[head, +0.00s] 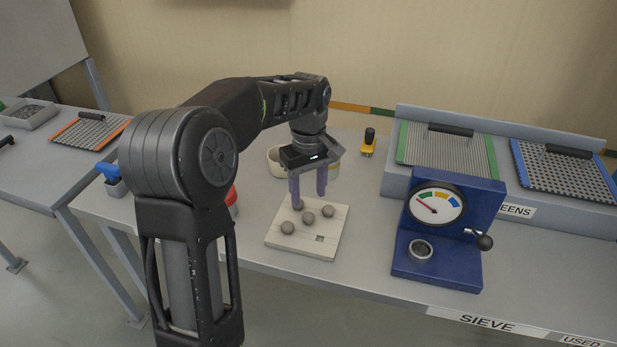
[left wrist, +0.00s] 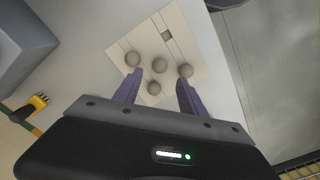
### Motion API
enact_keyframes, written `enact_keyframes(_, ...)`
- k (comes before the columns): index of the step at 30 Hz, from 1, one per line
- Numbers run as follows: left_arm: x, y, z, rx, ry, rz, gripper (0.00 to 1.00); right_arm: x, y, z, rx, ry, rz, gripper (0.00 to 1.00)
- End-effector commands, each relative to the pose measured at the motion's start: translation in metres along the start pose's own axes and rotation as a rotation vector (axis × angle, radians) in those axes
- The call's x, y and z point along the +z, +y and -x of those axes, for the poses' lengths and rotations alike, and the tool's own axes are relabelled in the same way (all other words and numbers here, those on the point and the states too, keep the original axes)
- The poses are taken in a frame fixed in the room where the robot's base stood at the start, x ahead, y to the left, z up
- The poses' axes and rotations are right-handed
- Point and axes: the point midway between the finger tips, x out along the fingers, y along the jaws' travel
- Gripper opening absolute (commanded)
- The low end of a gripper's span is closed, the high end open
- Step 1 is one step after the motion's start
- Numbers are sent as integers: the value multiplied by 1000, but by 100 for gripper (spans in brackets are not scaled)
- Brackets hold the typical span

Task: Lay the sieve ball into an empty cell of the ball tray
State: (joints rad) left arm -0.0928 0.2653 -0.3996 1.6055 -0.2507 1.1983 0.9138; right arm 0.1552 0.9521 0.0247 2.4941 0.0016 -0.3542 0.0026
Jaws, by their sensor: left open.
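The pale square ball tray (head: 335,240) lies on the bench and also shows in the left wrist view (left wrist: 192,52). Several alike grey balls are on it: three in a row, with the middle one (head: 308,218), and one behind the row (left wrist: 153,88). I cannot tell which is the sieve ball. One empty square cell (head: 320,238) shows near the tray's front edge and in the left wrist view (left wrist: 167,35). My left gripper (head: 309,200) points down, open, over the tray's back part. In the left wrist view the rear ball appears between its fingers, apparently ungripped. My right gripper is out of view.
A blue gauge box (head: 445,235) with a lever and a round cup stands right of the tray. A cream bowl (head: 275,163) is behind my gripper. A yellow-black tool (head: 368,143) and a rack of screens (head: 447,150) stand further back. A red object (head: 231,198) is partly hidden by my arm.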

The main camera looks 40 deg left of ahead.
Motion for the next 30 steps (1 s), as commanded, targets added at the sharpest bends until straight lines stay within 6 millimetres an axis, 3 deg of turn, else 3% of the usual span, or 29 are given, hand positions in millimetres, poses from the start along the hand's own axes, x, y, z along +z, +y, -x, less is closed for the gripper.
enact_keyframes(4,0,1,28,3,1,0,49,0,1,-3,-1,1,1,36)
enact_keyframes(9,0,0,46,1,0,0,49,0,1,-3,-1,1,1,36)
enact_keyframes(28,0,0,48,0,-1,-1,49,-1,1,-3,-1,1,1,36)
enact_keyframes(30,1,1,49,0,-1,-2,43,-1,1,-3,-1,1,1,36)
